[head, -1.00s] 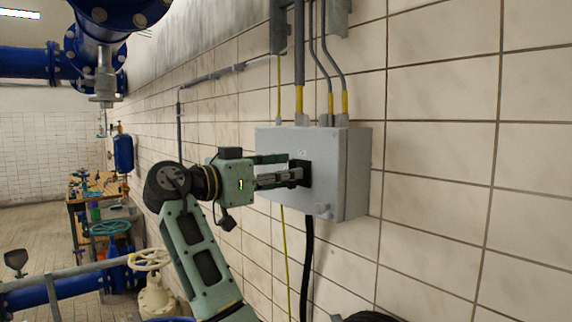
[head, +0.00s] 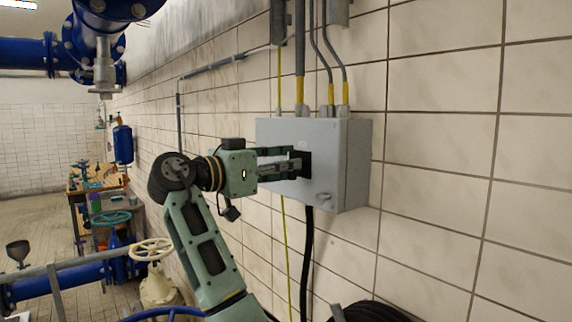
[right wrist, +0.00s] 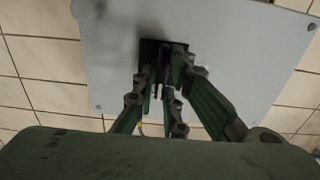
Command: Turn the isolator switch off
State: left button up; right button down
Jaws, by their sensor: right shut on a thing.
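The isolator is a grey box (head: 343,165) on the tiled wall, with a black switch plate (head: 306,164) on its front face. In the right wrist view the box front (right wrist: 110,40) fills the upper part, with the black switch plate (right wrist: 148,48) at its middle. My right gripper (head: 292,163) reaches the plate from the left, its fingers shut on the switch handle. The fingers also show in the right wrist view (right wrist: 165,75), closed around the handle, which they largely hide. The handle's exact angle is hard to tell. My left gripper is not in view.
Conduits with yellow ends (head: 300,108) enter the box top, and a black cable (head: 308,255) hangs below it. A pale handwheel valve (head: 152,250) and blue pipes stand at lower left. A workbench (head: 85,190) is further back.

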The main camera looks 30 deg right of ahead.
jog(key=n, duration=0.5)
jog(key=n+b, duration=0.1)
jog(key=n, duration=0.5)
jog(key=n+b, duration=0.1)
jog(key=n, duration=0.5)
jog(key=shift+w+f, duration=0.25)
jog(key=shift+w, duration=0.15)
jog(key=shift+f+n, duration=0.1)
jog(key=shift+n, duration=0.2)
jog(key=c, duration=1.8)
grip_release()
jog(key=shift+w+a, duration=0.1)
jog(key=shift+c, duration=0.2)
